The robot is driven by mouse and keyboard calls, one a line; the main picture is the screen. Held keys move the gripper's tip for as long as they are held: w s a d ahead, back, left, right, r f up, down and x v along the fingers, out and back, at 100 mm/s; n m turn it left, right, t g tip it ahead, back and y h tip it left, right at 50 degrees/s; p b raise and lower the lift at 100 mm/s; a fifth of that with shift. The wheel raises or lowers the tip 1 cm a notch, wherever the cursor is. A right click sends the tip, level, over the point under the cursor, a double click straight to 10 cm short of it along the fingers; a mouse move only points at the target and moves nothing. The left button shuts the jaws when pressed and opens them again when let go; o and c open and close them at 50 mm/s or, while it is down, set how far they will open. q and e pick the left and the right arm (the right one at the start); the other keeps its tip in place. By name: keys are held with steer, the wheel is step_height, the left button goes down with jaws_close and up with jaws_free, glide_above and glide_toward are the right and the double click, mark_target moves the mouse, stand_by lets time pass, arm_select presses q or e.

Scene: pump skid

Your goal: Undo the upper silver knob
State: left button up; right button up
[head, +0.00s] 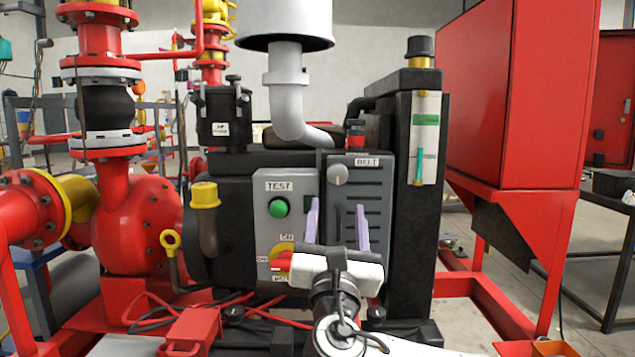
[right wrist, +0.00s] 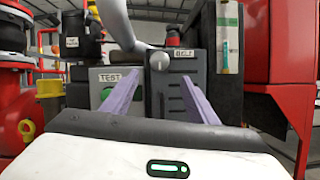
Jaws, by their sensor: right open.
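The upper silver knob (head: 338,174) is a small round grey knob on the dark ribbed panel, just left of the BELT label. It also shows in the right wrist view (right wrist: 159,61), above and between the fingertips. My right gripper (head: 337,206) is open, with two pale purple fingers pointing at the panel below the knob. Nothing is between the fingers, and they appear apart from the knob. The lower part of the panel is hidden behind the gripper, so I cannot see a lower knob. My left gripper is not in view.
Left of the ribbed panel is a grey control box (head: 275,235) with a green TEST button (head: 278,207) and a red-yellow switch (head: 283,255). A white pipe (head: 287,95) curves above. A red cabinet (head: 515,100) stands right, a red pump (head: 140,225) left.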

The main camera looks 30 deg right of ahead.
mark_target(337, 178)
steer(key=x, duration=0.6)
steer(key=shift+r, duration=0.2)
steer(key=x, duration=0.3)
steer(key=shift+w+d+r+p, duration=0.1)
steer(key=shift+w+d+p, duration=0.05)
steer(key=shift+w+p, duration=0.15)
steer(key=shift+w+d+r, duration=0.1)
steer(key=shift+w+d, duration=0.1)
steer(key=shift+w, duration=0.1)
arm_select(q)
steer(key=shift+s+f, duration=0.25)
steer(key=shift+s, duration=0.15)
arm_select(e)
steer(key=c, duration=1.1)
